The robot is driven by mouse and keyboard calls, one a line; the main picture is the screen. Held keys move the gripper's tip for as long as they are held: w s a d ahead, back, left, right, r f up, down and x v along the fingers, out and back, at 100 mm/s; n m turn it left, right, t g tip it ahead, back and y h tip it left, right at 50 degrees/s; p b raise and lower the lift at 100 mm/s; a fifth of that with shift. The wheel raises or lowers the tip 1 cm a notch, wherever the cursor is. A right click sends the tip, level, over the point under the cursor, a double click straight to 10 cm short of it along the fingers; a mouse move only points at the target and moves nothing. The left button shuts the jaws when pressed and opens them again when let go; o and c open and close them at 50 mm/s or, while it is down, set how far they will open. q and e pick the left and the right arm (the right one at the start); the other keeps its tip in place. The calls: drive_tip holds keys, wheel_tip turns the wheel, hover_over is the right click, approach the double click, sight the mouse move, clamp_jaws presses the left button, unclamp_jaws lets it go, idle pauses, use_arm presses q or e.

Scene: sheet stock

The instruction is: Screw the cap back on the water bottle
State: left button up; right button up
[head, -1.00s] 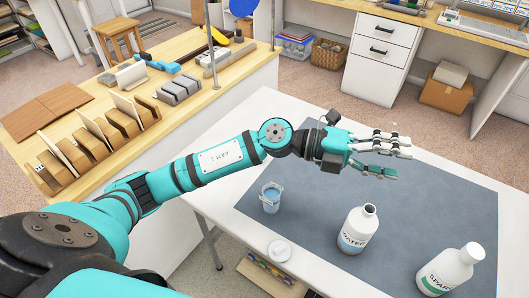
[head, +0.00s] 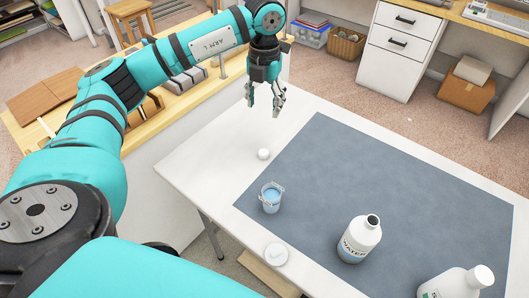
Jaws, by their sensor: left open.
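The water bottle (head: 358,243) stands upright on the grey mat in the head view, white with a blue lower band. Its dark mouth is open, with no cap on it. A small round white piece (head: 264,154), which looks like a cap, lies on the white table left of the mat. My left gripper (head: 265,107) is open and empty, fingers pointing down, above the table's far left part. In the picture it is just above the small white piece, apart from it. My right gripper is not in view.
A clear cup of blue liquid (head: 271,197) stands at the mat's left edge. A flat white round lid-like piece (head: 276,253) lies near the table's front edge. A capped white bottle (head: 456,284) stands at front right. The mat's middle (head: 390,170) is clear.

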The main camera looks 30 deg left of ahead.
use_arm(q)
drive_tip(key=shift+f, duration=0.1)
drive_tip(key=p, duration=0.2)
hover_over(264, 151)
drive_tip(key=f, duration=1.2)
drive_tip(key=shift+w, duration=0.25)
drive_tip(key=shift+f, duration=0.1)
drive_tip(key=shift+s+f+p, duration=0.1)
drive_tip(key=shift+f+p, duration=0.15)
drive_tip(key=shift+p, duration=0.1)
wheel_tip(264, 151, down, 4)
drive_tip(key=shift+s+r+p, duration=0.1)
drive_tip(key=shift+r+p, duration=0.05)
drive_tip(key=shift+p, duration=0.4)
drive_tip(key=shift+f, duration=0.45)
drive_tip(key=c, duration=0.8)
